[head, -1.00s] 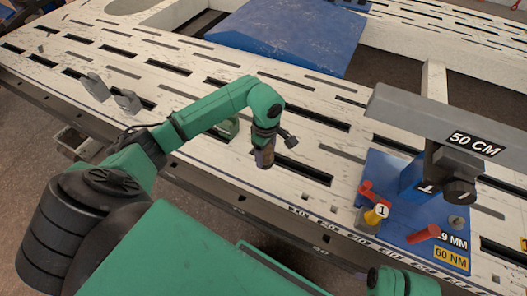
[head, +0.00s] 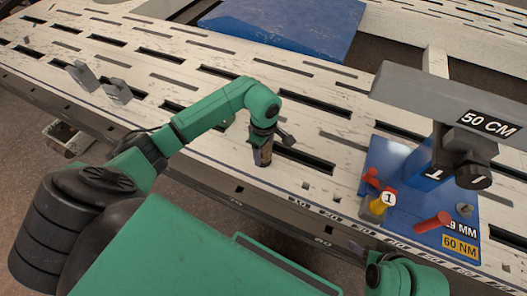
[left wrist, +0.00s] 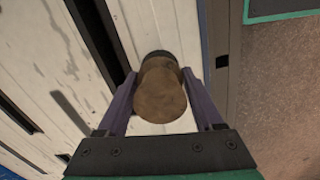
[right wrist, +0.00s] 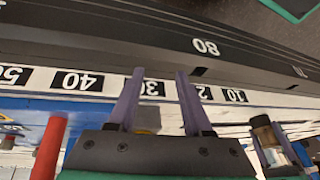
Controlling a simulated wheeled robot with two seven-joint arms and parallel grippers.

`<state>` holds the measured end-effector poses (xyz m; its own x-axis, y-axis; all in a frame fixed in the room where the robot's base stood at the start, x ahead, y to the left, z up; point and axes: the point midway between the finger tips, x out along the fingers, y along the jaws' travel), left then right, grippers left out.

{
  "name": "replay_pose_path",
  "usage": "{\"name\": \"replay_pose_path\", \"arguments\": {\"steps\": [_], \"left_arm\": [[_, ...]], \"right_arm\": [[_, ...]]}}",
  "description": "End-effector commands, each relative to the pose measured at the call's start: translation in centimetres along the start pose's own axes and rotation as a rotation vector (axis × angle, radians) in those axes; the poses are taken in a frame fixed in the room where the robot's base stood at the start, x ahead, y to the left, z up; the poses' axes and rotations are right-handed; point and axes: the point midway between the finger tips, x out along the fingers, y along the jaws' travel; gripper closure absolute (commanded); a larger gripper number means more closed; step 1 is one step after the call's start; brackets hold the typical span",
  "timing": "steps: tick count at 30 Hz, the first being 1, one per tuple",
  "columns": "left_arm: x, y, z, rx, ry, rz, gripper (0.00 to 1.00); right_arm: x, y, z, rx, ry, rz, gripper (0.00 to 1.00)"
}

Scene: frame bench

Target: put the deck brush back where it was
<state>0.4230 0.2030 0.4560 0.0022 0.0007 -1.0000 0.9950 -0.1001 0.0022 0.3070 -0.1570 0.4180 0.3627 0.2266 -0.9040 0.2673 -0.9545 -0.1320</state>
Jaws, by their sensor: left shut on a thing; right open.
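The deck brush (head: 263,155) is a short brown cylinder with a dark end. My left gripper (head: 265,138) is shut on it and holds it upright over the white slotted bench (head: 215,135). In the left wrist view the brush's round brown top (left wrist: 160,95) sits between the two fingers. I cannot tell whether its lower end touches the bench. The brush also shows at the right of the right wrist view (right wrist: 264,130). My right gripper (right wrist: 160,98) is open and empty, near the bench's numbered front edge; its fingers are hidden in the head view.
A blue fixture plate (head: 400,215) with red handles, a yellow cone marked 1 and a grey beam (head: 430,95) labelled 50 CM stands right of the brush. Two grey upright tabs (head: 100,82) stand at the left. A blue sloped panel (head: 285,25) lies behind.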

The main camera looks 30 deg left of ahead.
Motion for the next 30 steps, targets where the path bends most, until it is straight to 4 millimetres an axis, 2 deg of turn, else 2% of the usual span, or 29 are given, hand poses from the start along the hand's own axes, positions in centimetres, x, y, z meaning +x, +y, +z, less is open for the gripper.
{"name": "replay_pose_path", "arguments": {"steps": [1,2,3,4,13,16,20,24,27,30], "left_arm": [[0.1,0.0,0.0,0.000,0.000,0.001,1.00],[0.1,0.0,0.0,0.000,0.000,0.000,0.20],[0.0,0.0,0.0,0.000,0.000,0.000,0.05],[0.0,0.0,0.0,0.000,0.000,0.000,0.02],[0.0,0.0,0.0,0.000,0.000,0.000,0.02],[-0.7,0.0,0.0,0.001,0.001,0.001,0.02],[-4.0,0.1,-0.1,0.001,0.003,0.004,0.02],[-8.1,0.1,-0.1,0.001,0.003,0.005,0.02],[-10.4,0.1,-0.1,0.000,0.002,0.003,0.02],[-11.8,0.1,0.0,0.001,0.000,0.002,0.02]], "right_arm": [[0.2,-0.1,0.0,-0.001,0.004,-0.003,0.50],[0.1,-0.1,0.0,-0.001,0.005,-0.003,0.50],[0.1,-0.1,0.0,-0.001,0.004,-0.003,0.50],[0.1,-0.1,0.0,-0.001,0.004,-0.003,0.50],[0.1,-0.1,0.0,-0.001,0.001,-0.002,0.50],[-0.9,0.4,0.1,0.004,-0.028,0.012,0.50],[-3.4,1.5,0.9,0.021,-0.123,0.049,0.50],[-6.3,2.8,2.2,0.049,-0.243,0.091,0.50],[-4.5,3.1,2.7,0.053,-0.254,0.095,0.50],[-3.5,3.3,2.9,0.055,-0.254,0.099,0.50]]}}
